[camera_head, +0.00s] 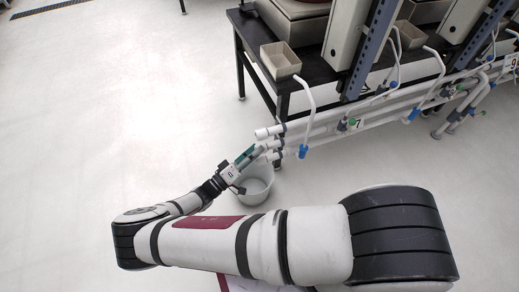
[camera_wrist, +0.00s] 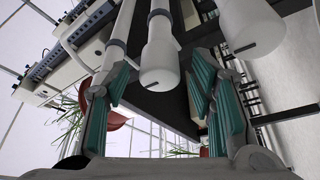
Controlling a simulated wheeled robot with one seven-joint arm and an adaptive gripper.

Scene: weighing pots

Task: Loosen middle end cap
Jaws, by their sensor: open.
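Three white pipe ends with white end caps stick out at the left end of the pipe rack in the head view. The upper cap (camera_head: 264,133) stands out most; the middle cap (camera_head: 272,145) is just below it, partly behind my gripper (camera_head: 249,156). In the wrist view, my gripper (camera_wrist: 158,100) is open, its teal finger pads apart. A white end cap (camera_wrist: 159,67), seemingly the middle one, shows in the gap between the fingers, with no visible contact. A larger-looking cap (camera_wrist: 250,28) is at upper right, and another white pipe (camera_wrist: 117,42) is at upper left.
A light bucket (camera_head: 258,188) stands on the floor below the pipe ends, close to my gripper. A black table (camera_head: 262,40) carries a beige tray (camera_head: 281,61) and weighing pots above the pipes. The floor at left is clear.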

